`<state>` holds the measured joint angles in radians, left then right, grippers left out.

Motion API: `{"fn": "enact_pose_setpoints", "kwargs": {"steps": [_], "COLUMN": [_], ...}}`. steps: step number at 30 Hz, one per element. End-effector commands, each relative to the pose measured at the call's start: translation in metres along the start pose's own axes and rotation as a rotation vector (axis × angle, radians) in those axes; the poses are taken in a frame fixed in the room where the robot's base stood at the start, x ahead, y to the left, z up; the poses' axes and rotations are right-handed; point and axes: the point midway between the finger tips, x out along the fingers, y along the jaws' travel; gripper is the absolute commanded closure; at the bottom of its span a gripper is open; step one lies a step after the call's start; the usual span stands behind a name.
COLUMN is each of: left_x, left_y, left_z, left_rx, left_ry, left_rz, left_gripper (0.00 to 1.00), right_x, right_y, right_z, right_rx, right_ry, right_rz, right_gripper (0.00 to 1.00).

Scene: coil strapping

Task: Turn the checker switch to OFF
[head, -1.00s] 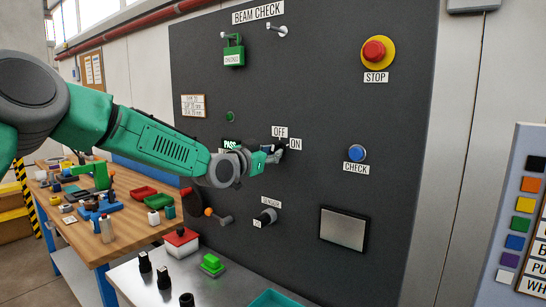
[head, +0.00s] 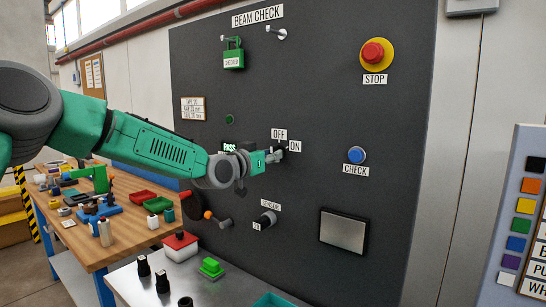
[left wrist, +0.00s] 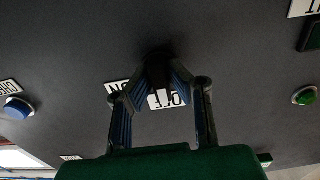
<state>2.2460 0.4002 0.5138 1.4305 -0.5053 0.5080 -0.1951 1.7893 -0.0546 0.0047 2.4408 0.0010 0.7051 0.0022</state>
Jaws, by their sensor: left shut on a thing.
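The checker switch is a dark knob on the black panel, by the OFF label (head: 279,133) and the ON label (head: 295,146). My left gripper (head: 277,153) reaches it from the left and is shut on it. In the left wrist view the gripper (left wrist: 160,80) closes around the dark switch knob (left wrist: 158,62), with the ON and OFF labels partly hidden behind the fingers. Which way the knob points is hard to tell. My right gripper is not in view.
The panel (head: 320,90) also carries a red STOP button (head: 373,53), a blue CHECK button (head: 356,155), a green padlock (head: 233,54) and a sensor knob (head: 267,219). A metal table (head: 135,285) with loose parts stands below. A wooden bench (head: 120,240) is at left.

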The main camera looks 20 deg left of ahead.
Motion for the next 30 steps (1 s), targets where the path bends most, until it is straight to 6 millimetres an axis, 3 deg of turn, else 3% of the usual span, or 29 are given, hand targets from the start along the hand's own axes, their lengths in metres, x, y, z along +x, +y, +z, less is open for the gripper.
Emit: {"fn": "enact_pose_setpoints", "kwargs": {"steps": [1,2,3,17,30], "left_x": [0.000,0.000,0.000,-0.010,-0.093], "left_y": [-0.001,-0.001,-0.001,-0.001,-0.002], "left_z": [0.001,0.001,0.001,-0.001,0.001], "left_rx": [-0.003,-0.003,-0.003,-0.001,-0.004], "left_ry": [-0.001,-0.001,-0.001,0.002,0.000], "left_rz": [-0.002,-0.002,-0.002,-0.001,-0.001], "left_gripper": [1.00,0.79,0.66,0.66,0.66], "right_x": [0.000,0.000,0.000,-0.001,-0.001], "right_y": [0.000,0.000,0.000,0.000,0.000], "right_z": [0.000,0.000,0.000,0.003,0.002], "right_rx": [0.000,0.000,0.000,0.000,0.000], "right_ry": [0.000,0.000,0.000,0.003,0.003], "right_rz": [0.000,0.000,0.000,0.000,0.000], "right_gripper": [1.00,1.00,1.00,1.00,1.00]}}
